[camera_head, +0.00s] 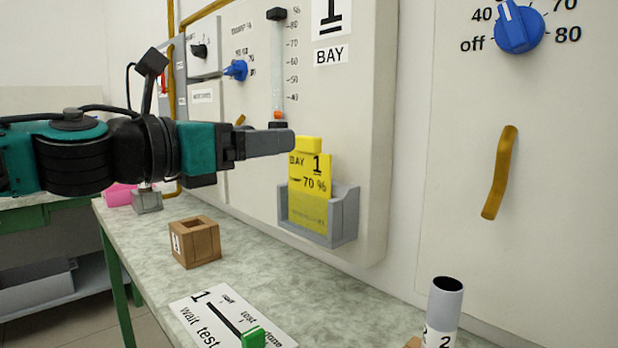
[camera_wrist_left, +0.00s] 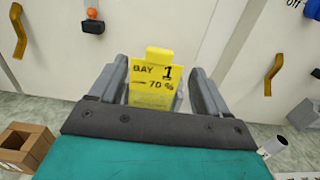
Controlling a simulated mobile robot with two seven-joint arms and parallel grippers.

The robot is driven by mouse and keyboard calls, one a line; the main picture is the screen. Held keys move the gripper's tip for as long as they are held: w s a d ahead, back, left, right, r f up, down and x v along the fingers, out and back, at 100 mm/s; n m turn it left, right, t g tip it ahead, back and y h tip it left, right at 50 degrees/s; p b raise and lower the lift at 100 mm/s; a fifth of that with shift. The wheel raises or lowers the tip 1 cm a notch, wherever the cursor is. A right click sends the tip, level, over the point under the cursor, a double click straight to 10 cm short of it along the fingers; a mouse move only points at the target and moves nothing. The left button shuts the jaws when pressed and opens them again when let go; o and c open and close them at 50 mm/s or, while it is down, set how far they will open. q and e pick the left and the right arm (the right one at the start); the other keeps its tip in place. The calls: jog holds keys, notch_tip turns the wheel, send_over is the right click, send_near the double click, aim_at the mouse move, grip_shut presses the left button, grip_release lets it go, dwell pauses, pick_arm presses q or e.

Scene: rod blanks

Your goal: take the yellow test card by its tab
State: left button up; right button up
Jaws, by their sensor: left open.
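The yellow test card (camera_head: 310,190) stands upright in a grey wall holder (camera_head: 341,218) on the bay 1 panel. It reads "BAY 1, 70 %", and its plain yellow tab (camera_head: 308,144) sticks up at the top. My left gripper (camera_head: 291,141) reaches in from the left, level with the tab. In the left wrist view the card (camera_wrist_left: 155,84) and its tab (camera_wrist_left: 159,54) show between the two spread fingers of the left gripper (camera_wrist_left: 158,80). The fingers are open, with gaps on both sides of the card. My right gripper is not in view.
Below, the bench (camera_head: 245,254) carries a brown open box (camera_head: 194,243), a "wait test" board with a green slider (camera_head: 253,337) and a dark-topped tube (camera_head: 445,298). A blue knob (camera_head: 518,28) and a bronze handle (camera_head: 499,172) sit on the right panel.

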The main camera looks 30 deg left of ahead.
aim_at(303, 139)
pick_arm(q)
jog(key=shift+x, duration=2)
jog(key=shift+w+d+f+b, duration=0.25)
jog(key=shift+w+b, duration=0.2)
jog(key=shift+w, duration=0.25)
jog(key=shift+w+d+f+b, duration=0.25)
jog(key=shift+w+b, duration=0.2)
jog(key=shift+w, duration=0.2)
jog(key=shift+b+x, duration=0.3)
jog(key=shift+x, duration=0.9)
jog(key=shift+r, duration=0.15)
jog(key=c, duration=1.3)
